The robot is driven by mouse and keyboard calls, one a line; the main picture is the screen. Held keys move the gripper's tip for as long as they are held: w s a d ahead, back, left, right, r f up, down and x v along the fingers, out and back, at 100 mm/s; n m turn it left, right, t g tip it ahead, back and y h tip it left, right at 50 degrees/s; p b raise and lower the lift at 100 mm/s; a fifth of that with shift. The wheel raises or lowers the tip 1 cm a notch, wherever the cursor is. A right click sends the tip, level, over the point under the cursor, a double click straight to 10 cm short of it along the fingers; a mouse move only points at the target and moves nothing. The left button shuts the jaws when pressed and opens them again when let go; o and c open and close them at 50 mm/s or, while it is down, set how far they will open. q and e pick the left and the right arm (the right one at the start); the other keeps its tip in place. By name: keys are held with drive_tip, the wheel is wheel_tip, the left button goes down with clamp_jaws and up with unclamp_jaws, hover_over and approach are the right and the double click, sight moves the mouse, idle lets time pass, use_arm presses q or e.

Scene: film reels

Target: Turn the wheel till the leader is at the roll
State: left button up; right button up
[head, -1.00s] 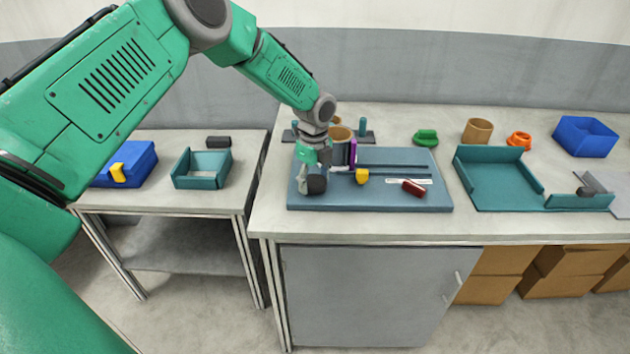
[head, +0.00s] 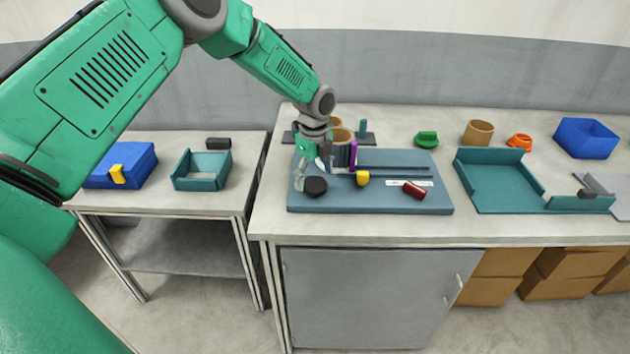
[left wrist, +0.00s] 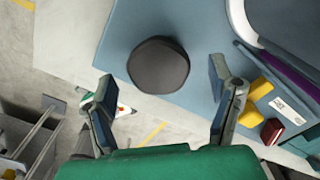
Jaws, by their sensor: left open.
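The wheel appears to be the dark round knob (head: 315,187) at the front left of the blue-grey base board (head: 390,200). It also shows in the left wrist view (left wrist: 158,66). My left gripper (head: 311,172) is open over it; in the wrist view the fingers (left wrist: 161,78) stand apart on either side of its near edge, with gaps. A dark upright roll (head: 341,155) stands behind, with a purple strip (head: 352,154) at its right side, perhaps the leader. My gripper partly hides the roll's left. My right gripper is not in view.
On the board are a yellow block (head: 362,178), a dark red piece (head: 414,190) and a pale label. A teal tray (head: 490,190) stands to the right. A side table on the left holds a blue box (head: 135,160) and a teal open box (head: 203,183).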

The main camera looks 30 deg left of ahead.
sight(314, 181)
use_arm(q)
wheel_tip(314, 181, up, 10)
idle(0.3)
drive_tip(key=shift+w, duration=0.1)
drive_tip(key=shift+a, duration=0.1)
